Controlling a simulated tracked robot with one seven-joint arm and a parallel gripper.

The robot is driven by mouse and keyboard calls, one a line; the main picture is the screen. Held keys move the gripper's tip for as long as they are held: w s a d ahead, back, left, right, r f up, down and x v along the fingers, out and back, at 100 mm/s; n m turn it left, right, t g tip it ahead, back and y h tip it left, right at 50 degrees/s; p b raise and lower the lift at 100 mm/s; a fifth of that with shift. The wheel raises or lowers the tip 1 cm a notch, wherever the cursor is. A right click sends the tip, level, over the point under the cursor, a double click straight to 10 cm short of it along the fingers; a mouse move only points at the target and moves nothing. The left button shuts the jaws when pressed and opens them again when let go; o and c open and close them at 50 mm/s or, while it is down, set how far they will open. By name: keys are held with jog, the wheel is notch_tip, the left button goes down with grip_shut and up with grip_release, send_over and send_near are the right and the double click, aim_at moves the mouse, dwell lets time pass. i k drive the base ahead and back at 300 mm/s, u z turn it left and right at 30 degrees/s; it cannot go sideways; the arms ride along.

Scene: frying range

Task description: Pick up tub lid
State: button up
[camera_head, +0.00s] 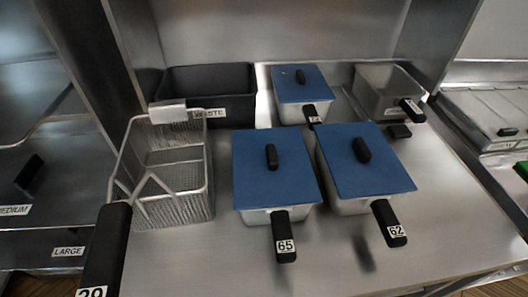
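Three tubs with flat blue lids stand on the steel counter. One blue lid (255,176) with a black knob covers the tub with a black handle labelled 65. A second blue lid (377,178) covers the tub with the handle labelled 62, just to its right. A third, smaller-looking blue lid (301,88) covers a tub behind them. All three lids lie flat on their tubs. My gripper does not show in this view.
A wire fry basket (190,204) stands at the left, its black handle labelled 29 pointing forward. Behind it is a dark bin (228,85) labelled WASTE. An uncovered steel tub (376,99) stands back right. The counter front (210,266) is clear.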

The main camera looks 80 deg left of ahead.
aim_at(272, 167)
jog(key=z, duration=0.05)
jog(key=k, duration=1.1)
jog(key=u, duration=0.85)
jog(key=k, duration=1.25)
jog(key=u, duration=0.7)
jog(key=i, duration=1)
jog(key=u, duration=0.1)
